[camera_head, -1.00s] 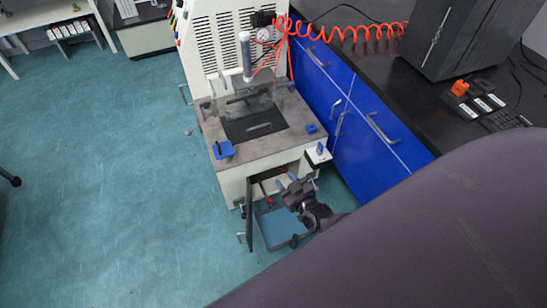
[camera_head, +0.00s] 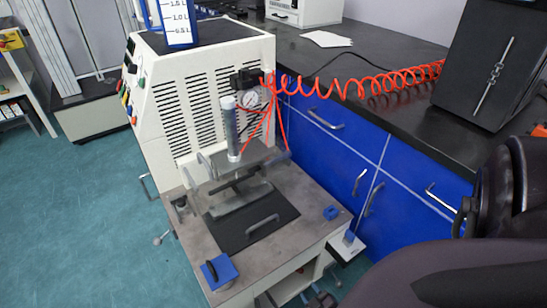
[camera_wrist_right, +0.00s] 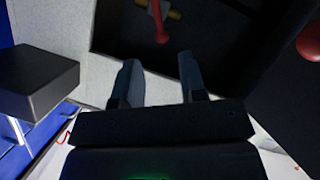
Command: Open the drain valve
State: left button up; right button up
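The drain valve shows in the right wrist view as a red lever (camera_wrist_right: 158,22) with a small yellow part beside it, against a dark cabinet opening. Its upper end is cut off by the picture edge. My right gripper (camera_wrist_right: 158,62) is open, with its two dark fingers apart and nothing between them. The fingers point toward the opening, and the red lever lies just beyond them, in line with the gap. In the head view only a dark bit of the right gripper (camera_head: 322,299) shows at the bottom edge, and the valve is out of sight. My left gripper is not in view.
The rheometer (camera_head: 205,85) stands with its grey worktop (camera_head: 190,235) above the cabinet. A red ball (camera_wrist_right: 310,40) is at the wrist view's right edge, and a black block (camera_wrist_right: 40,80) at its left. Blue cabinets (camera_head: 330,150) stand on the right. Floor is free on the left.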

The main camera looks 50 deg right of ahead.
aim_at(298, 271)
jog(key=b+x, duration=0.1)
jog(key=x, duration=0.2)
jog(key=b+x, duration=0.1)
jog(key=x, duration=0.2)
jog(key=f+b+x, duration=0.1)
jog(key=b+x, duration=0.1)
jog(key=x, duration=0.2)
jog(key=shift+s+d+f, duration=0.15)
jog(key=shift+s+d, duration=0.15)
jog(key=shift+s, duration=0.1)
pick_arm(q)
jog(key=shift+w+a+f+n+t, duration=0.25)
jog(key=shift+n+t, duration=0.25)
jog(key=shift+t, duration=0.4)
pick_arm(e)
jog(key=shift+w+d, duration=0.35)
jog(key=shift+w, duration=0.5)
grip_shut()
